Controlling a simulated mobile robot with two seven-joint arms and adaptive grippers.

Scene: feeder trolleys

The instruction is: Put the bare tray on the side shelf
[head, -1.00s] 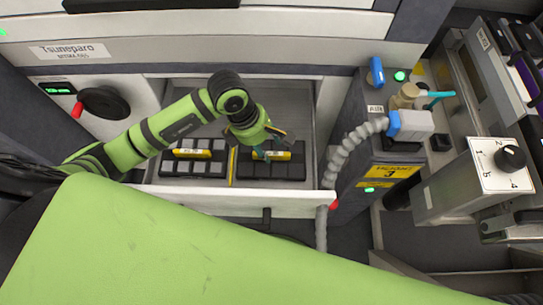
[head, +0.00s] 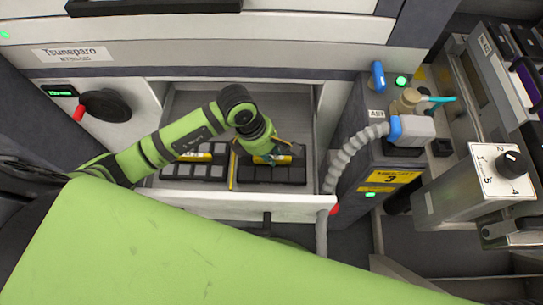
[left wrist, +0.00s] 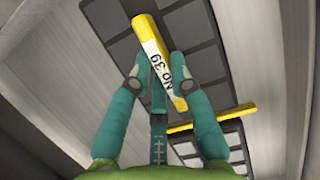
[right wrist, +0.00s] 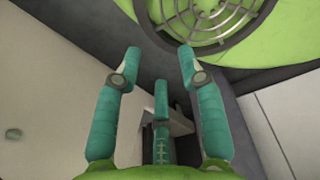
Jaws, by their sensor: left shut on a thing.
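Two dark trays lie side by side in the open drawer (head: 222,101). The right one, the bare tray (head: 290,175), has empty black cells; the left tray (head: 195,171) shows grey pieces in its cells. My left gripper (head: 270,155) reaches down into the drawer, shut on the yellow handle of the bare tray. In the left wrist view this handle (left wrist: 150,38) reads "No 39" between the fingers, with dark cells (left wrist: 195,45) behind it. My right gripper (right wrist: 160,62) is open and empty in the right wrist view. I cannot tell which surface is the side shelf.
A yellow divider (head: 233,168) separates the trays. The drawer's white front wall (head: 225,205) stands before them. To the right are a dark column (head: 352,170) with a grey corrugated hose (head: 345,155) close to the drawer, and a box with a dial (head: 485,165).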

